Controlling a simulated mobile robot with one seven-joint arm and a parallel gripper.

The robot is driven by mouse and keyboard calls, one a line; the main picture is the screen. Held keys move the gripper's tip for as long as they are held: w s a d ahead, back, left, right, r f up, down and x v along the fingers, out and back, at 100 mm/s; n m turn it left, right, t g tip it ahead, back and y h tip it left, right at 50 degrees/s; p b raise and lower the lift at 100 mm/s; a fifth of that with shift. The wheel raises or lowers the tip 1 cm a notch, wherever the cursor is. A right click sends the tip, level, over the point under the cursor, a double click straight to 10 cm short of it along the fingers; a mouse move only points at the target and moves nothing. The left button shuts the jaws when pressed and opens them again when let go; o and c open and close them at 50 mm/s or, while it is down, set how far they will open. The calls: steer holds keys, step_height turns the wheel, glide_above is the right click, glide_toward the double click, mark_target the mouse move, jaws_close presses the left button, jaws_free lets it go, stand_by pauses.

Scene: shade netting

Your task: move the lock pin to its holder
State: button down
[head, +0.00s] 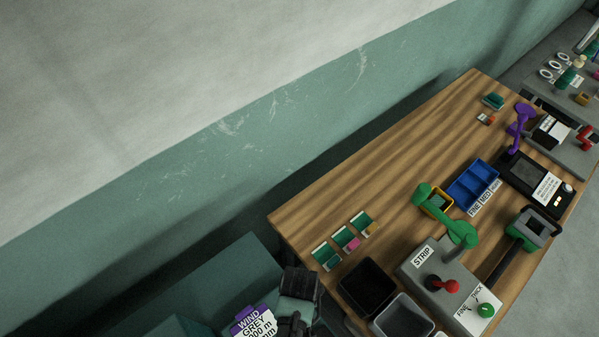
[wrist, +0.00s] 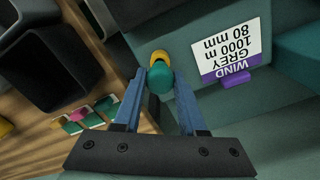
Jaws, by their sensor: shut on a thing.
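In the wrist view my gripper (wrist: 160,80) has its two blue fingers close on either side of a small teal and yellow piece (wrist: 159,76), which I take to be the lock pin. I see its rounded teal end and a yellow part beyond; the rest is hidden. In the head view my dark gripper (head: 296,290) is low in the picture, off the bench's near left corner, and the pin cannot be made out there. I cannot tell which thing is the pin's holder.
A white and purple WIND GREY label (wrist: 228,52) is on a teal surface beside my gripper. The wooden bench (head: 310,205) bears sample cards (head: 326,256), a black bin (head: 368,285), a grey bin (head: 402,318), a STRIP machine (head: 415,268) and a blue tray (head: 473,185). The bench's far left is clear.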

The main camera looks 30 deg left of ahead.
steer(key=shift+f, duration=0.55)
stand_by(0.5)
steer(key=shift+f+b, duration=0.45)
steer(key=shift+b, duration=0.1)
steer(key=shift+c, duration=1.9)
jaws_free()
step_height(320, 180, up, 13)
steer(key=shift+b, duration=0.45)
